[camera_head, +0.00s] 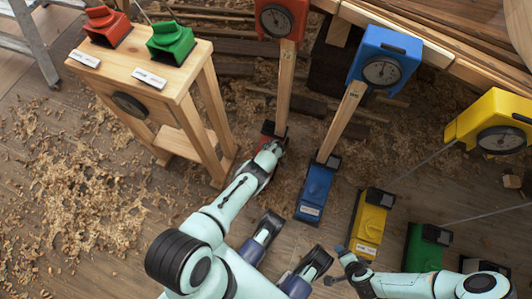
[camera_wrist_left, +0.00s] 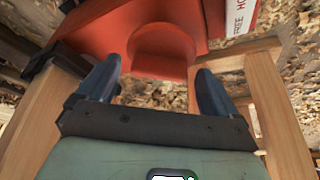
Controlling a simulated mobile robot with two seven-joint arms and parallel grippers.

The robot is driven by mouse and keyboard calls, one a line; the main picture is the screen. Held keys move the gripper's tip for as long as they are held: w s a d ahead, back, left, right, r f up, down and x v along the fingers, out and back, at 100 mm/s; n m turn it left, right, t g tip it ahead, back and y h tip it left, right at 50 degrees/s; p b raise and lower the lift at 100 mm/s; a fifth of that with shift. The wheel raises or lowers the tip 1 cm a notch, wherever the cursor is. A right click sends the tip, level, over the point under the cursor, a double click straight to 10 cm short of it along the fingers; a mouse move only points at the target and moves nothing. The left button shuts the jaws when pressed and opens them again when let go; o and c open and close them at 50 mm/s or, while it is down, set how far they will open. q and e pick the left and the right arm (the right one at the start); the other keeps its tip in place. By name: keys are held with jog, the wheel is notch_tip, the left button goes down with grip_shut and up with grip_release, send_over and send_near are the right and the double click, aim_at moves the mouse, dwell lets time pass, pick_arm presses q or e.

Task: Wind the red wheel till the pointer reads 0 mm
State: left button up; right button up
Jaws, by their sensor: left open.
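The red gauge box (camera_head: 281,12) stands at the top centre of the head view on a wooden post; its dial is too small to read. A red base (camera_head: 267,128) at the post's foot is mostly hidden behind my left arm. My left gripper (camera_wrist_left: 157,85) is open in the left wrist view, one dark finger on each side. A red body with a rounded part (camera_wrist_left: 163,48) lies just beyond the fingertips, apparently not gripped. I cannot tell whether this rounded part is the wheel. My right gripper (camera_head: 338,266) is at the lower right, apart from the posts.
A wooden stand (camera_head: 160,105) at left carries a red block (camera_head: 106,27) and a green block (camera_head: 171,42). A blue gauge (camera_head: 384,60) with a blue base (camera_head: 315,188), a yellow gauge (camera_head: 488,118) and a yellow base (camera_head: 371,222) stand to the right. Shavings cover the floor.

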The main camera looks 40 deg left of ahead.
pick_arm(q)
jog(key=shift+f, duration=0.15)
jog(key=c, duration=1.1)
jog(key=shift+o, duration=0.3)
jog(key=shift+m, duration=0.3)
